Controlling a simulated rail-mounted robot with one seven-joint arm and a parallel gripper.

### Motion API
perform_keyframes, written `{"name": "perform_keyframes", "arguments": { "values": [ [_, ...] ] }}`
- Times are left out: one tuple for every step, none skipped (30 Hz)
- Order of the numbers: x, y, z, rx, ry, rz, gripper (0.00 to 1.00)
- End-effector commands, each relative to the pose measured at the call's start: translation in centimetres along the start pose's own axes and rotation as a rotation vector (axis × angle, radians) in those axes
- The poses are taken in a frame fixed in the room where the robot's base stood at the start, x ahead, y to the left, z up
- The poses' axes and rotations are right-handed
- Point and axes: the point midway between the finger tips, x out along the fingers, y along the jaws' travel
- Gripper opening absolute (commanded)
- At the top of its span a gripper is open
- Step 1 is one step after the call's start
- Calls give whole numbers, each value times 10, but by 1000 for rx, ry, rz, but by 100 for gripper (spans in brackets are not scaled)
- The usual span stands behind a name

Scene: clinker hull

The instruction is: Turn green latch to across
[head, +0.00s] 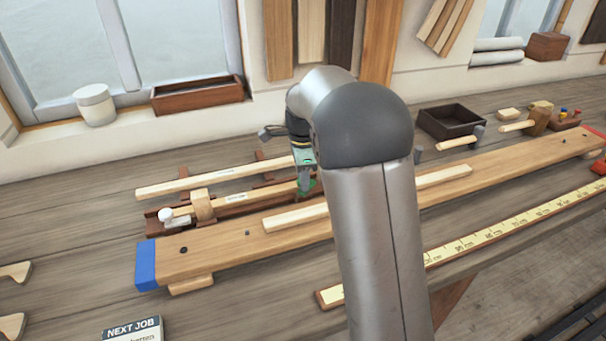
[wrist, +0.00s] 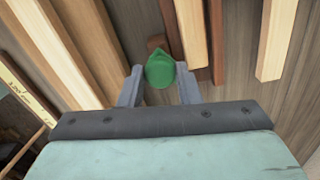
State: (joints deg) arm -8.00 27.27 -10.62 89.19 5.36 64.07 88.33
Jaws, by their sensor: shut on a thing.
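The green latch (wrist: 160,70) sits between my gripper's two fingers in the wrist view, with its pointed end toward the top of the picture. My gripper (wrist: 159,86) is shut on it, one finger on each side. In the head view my gripper (head: 305,184) points down at the dark red-brown wooden fixture (head: 238,207) behind the long plank, and a bit of the green latch (head: 313,183) shows at its fingertips. My arm hides part of the fixture and plank.
The long plank (head: 205,257) with a blue end runs across the bench in front of the fixture. Pale wooden strips (head: 210,179) lie close around my gripper. A yellow measuring rule (head: 470,241) lies in front. A dark tray (head: 452,121) stands at the back right.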

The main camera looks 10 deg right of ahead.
Motion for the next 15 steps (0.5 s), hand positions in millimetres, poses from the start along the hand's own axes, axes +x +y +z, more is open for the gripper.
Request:
{"name": "perform_keyframes", "arguments": {
  "values": [
    [-2, 0, 0, -44, 0, -2, 8],
    [-2, 0, 0, -72, 0, -2, 8],
    [-2, 0, 0, -110, 0, -2, 8],
    [-2, 0, 0, -138, -1, -2, 8],
    [-2, 0, 0, -167, -1, -2, 8],
    [-2, 0, 0, -205, -1, -2, 8],
    [-2, 0, 0, -233, -1, -2, 8],
    [-2, 0, 0, -262, -1, -2, 8],
    [-2, 0, 0, -299, -1, -2, 8],
    [-2, 0, 0, -328, -1, -2, 8],
    [-2, 0, 0, -356, -1, -2, 8],
    [-2, 0, 0, -394, -1, -2, 8],
    [-2, 0, 0, -421, -1, -2, 8],
    [-2, 0, 0, -448, -1, -2, 8],
    [-2, 0, 0, -483, 0, -3, 8]
  ]
}}
